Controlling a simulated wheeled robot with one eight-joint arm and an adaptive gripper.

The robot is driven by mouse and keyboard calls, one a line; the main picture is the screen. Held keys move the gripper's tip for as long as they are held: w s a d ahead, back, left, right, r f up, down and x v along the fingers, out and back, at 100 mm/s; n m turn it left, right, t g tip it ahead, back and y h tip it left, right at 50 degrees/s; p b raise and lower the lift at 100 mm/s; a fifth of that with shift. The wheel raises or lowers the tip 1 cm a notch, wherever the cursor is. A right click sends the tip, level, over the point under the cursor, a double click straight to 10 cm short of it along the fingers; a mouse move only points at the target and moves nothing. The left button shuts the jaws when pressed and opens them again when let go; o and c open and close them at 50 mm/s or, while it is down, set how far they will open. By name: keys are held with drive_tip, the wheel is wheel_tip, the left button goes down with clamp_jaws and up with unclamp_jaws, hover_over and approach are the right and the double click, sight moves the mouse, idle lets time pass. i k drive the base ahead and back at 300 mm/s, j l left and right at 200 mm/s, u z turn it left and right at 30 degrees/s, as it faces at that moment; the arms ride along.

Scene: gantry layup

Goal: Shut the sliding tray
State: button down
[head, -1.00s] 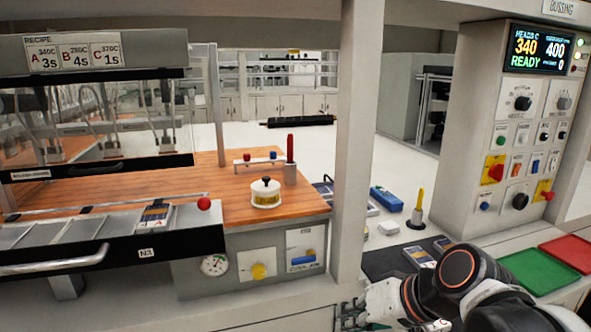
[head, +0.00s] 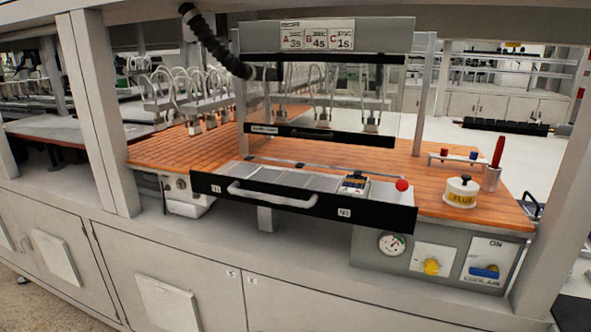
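The sliding tray (head: 370,213) is pulled out over the front of the orange slatted bench, under the clear guard. It has a black front panel with a light bar handle (head: 272,197). A small module (head: 354,184) with a dark and pale top sits in the tray's right part, and the compartments to its left look empty. A red ball knob (head: 402,185) stands at the tray's right end. My gripper is outside the head view now, so its state and its place relative to the tray cannot be seen.
A clear guard (head: 318,134) with a black lower bar hangs above the tray. A white flux pot (head: 461,193) and a red stick in a holder (head: 495,165) stand at right. The coolant control box (head: 433,258) is below. Gantry posts (head: 98,115) flank the bench.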

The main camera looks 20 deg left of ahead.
sight(305, 193)
drive_tip(key=u, duration=1.1)
